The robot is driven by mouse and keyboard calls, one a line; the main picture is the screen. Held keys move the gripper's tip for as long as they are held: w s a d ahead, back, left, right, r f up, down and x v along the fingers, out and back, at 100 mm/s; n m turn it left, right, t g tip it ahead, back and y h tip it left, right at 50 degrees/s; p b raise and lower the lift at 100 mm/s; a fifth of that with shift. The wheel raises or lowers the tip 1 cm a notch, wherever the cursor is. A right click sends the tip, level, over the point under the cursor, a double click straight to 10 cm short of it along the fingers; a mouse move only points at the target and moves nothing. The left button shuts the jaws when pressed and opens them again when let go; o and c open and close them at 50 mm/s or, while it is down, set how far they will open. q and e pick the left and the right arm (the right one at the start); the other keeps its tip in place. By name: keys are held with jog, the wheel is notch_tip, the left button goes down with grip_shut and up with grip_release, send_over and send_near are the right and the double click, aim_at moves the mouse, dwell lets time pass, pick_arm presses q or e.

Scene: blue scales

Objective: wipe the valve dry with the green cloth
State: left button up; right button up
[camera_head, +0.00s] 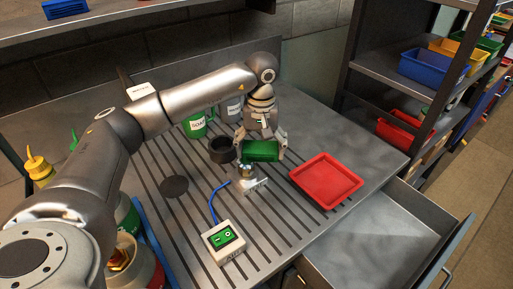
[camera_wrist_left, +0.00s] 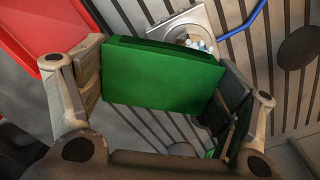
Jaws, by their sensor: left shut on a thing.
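My left gripper (camera_head: 260,146) comes down from above and is shut on the green cloth (camera_head: 262,151), a folded block-like pad. In the left wrist view the cloth (camera_wrist_left: 160,76) spans between the two fingers. The valve (camera_head: 246,172) is a small metal fitting on a bracket on the slotted bench, just below and in front of the cloth in the head view. It shows partly in the left wrist view (camera_wrist_left: 200,43), with the cloth covering part of it. I cannot tell whether the cloth touches it. My right gripper is not in view.
A red tray (camera_head: 326,180) lies right of the valve. A dark cup (camera_head: 221,150) and a green soap container (camera_head: 196,125) stand left of the gripper. A blue hose (camera_head: 213,203) runs to a green-topped switch box (camera_head: 224,240). An open drawer (camera_head: 385,240) juts out at the front right.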

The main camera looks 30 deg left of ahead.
pick_arm(q)
jog(key=shift+s+f, duration=0.1)
jog(key=shift+f, duration=0.05)
jog(key=shift+s+a, duration=0.3)
jog(key=shift+a, duration=0.3)
jog(key=shift+w+d, duration=0.1)
jog(key=shift+w+d+r, duration=0.2)
jog(key=shift+w+d, duration=0.2)
jog(key=shift+d, duration=0.25)
jog(key=shift+r+p, duration=1.35)
jog(key=shift+r, duration=1.25)
jog(key=shift+f, duration=0.1)
